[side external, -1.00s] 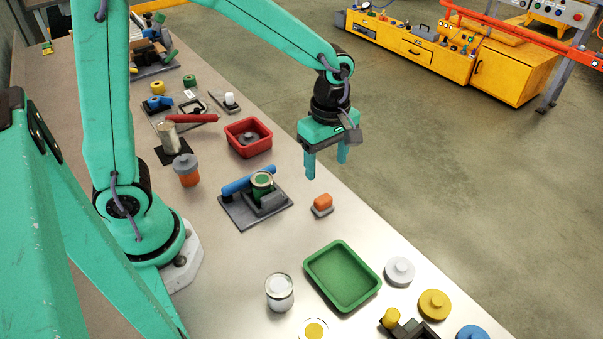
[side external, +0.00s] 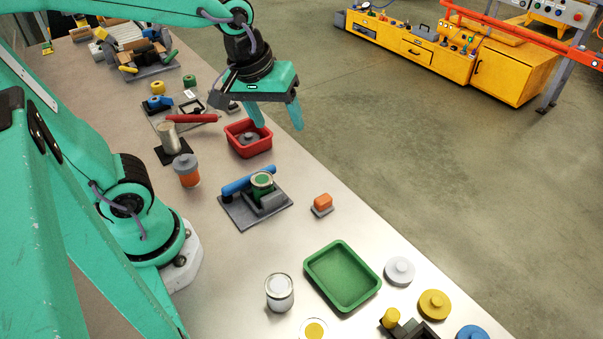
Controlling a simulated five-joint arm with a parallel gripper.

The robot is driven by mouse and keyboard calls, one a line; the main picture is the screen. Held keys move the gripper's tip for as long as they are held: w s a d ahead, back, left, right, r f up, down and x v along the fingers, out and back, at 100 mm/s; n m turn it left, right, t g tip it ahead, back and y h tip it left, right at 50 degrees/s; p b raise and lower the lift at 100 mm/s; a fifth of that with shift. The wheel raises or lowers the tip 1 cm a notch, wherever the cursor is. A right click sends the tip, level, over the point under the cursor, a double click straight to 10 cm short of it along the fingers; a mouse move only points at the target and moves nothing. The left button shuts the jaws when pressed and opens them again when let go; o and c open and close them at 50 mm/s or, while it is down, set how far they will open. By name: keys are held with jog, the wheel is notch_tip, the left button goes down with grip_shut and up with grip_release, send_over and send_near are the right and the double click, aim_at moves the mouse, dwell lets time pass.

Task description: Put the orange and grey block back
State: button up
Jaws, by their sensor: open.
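The orange and grey block (side external: 322,203) lies on the metal table near its right edge, orange on top and grey underneath. It is to the right of the grey plate with the blue roller and above the green tray in the picture. My gripper (side external: 277,122) is open and empty. It hangs over the red tray's area, above the table, well away from the block. No part of the block is hidden.
A red tray (side external: 236,146) holding a grey lidlike piece is below my gripper. A grey plate (side external: 237,213) carries a blue roller and a green-topped can. The green tray (side external: 311,265) is empty. An orange jar (side external: 187,177) and a silver can (side external: 279,300) stand on the table.

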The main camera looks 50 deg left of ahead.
jog(key=s+a+r+m+t, duration=0.2)
jog(key=s+m, duration=0.3)
jog(key=m, duration=0.1)
jog(key=shift+s+a+r+m, duration=0.15)
jog(key=shift+s+a+m, duration=0.1)
jog(key=shift+m, duration=0.15)
